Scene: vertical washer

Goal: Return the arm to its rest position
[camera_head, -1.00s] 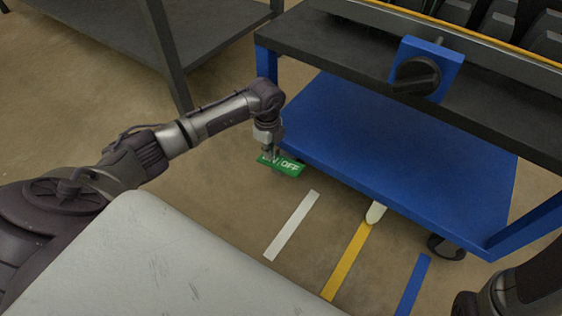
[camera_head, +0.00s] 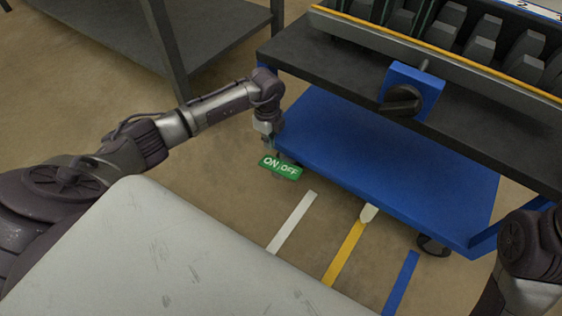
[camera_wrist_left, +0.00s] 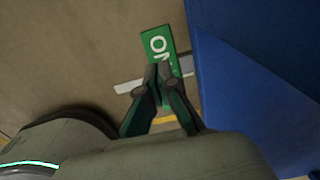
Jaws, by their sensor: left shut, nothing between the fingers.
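My left arm (camera_head: 215,108) reaches in from the left in the head view, bent downward at the wrist. My left gripper (camera_head: 277,153) points down beside the left corner of the blue shelf, shut and empty. The green ON/OFF sign (camera_head: 280,168) shows just below it. In the left wrist view the closed fingertips (camera_wrist_left: 158,74) overlap the lower part of the sign (camera_wrist_left: 157,44); I cannot tell whether they touch it. Part of my right arm (camera_head: 528,250) shows at the right edge; its gripper is out of view.
A cart with a blue lower shelf (camera_head: 375,160) and dark upper top (camera_head: 330,45) stands close right of my left gripper. A black knob (camera_head: 401,100) sits on its blue plate. A dark table (camera_head: 205,30) stands behind.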

